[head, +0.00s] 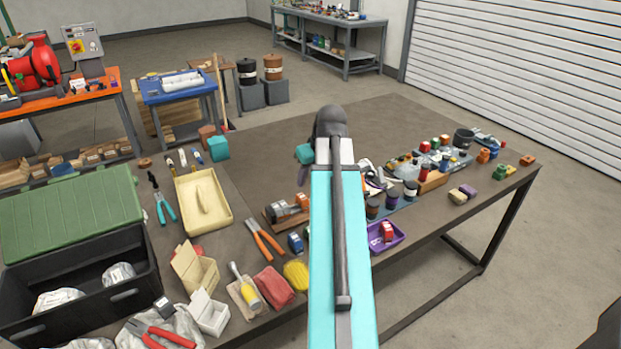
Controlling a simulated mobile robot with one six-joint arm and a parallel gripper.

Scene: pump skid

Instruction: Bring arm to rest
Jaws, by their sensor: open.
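My arm's long cyan link reaches up and away over the dark workbench (290,135), right of the picture's middle. It ends in a dark rounded joint above the bench. A small teal and dark part shows just left of that joint, probably also mine. My gripper's fingers do not show; the link hides what lies behind and below it.
Pliers with orange handles (265,240), a cream tray (222,190), a purple tray (399,237) and several small jars and blocks crowd the bench on both sides of my arm. A black crate (130,265) stands at left. The bench's far middle is clear.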

